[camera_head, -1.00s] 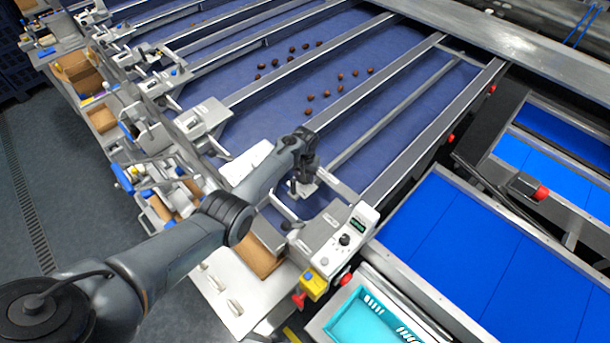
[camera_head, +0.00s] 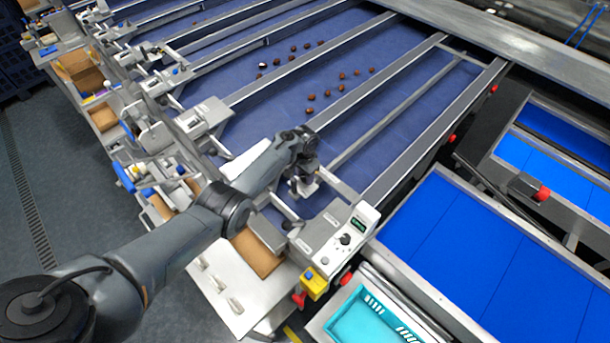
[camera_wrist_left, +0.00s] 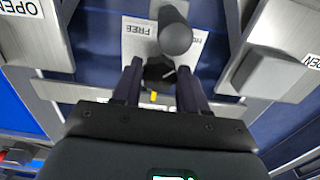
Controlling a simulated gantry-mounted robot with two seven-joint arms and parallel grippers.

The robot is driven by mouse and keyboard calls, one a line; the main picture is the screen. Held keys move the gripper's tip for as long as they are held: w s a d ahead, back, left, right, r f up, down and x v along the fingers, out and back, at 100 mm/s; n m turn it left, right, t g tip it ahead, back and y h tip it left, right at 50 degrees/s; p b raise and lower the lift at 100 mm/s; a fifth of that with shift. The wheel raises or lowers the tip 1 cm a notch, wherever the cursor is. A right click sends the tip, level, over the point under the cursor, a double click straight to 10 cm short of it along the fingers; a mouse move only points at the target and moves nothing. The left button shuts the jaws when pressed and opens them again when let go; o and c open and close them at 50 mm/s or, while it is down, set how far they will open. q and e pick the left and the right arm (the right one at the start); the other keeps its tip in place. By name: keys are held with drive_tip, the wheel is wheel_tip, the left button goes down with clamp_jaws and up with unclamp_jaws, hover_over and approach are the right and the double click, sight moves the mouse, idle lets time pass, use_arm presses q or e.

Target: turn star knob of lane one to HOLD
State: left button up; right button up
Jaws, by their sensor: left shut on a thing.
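In the left wrist view, the dark star knob (camera_wrist_left: 158,72) sits between the two fingers of my left gripper (camera_wrist_left: 157,78). The gripper is shut on it. A white label plate (camera_wrist_left: 138,30) beyond the knob reads FREE, upside down in this view. A small yellow mark (camera_wrist_left: 153,97) shows between the fingers. In the head view, my left gripper (camera_head: 303,188) is low at the near end of the nearest lane, and its hand and wrist hide the knob. No HOLD lettering is readable. My right gripper is not in view.
A grey rounded post (camera_wrist_left: 176,38) stands very near the fingertips. OPEN plates (camera_wrist_left: 20,8) flank the lane. A control box (camera_head: 345,238) with a display stands right of my gripper. Several dates (camera_head: 311,96) lie on the blue belt. A teal tray (camera_head: 350,325) is at the front.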

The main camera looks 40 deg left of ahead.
use_arm(q)
drive_tip(key=o, duration=0.8)
drive_tip(key=shift+r, duration=0.45)
drive_tip(key=shift+r+p, duration=0.9)
drive_tip(key=shift+r, duration=4.05)
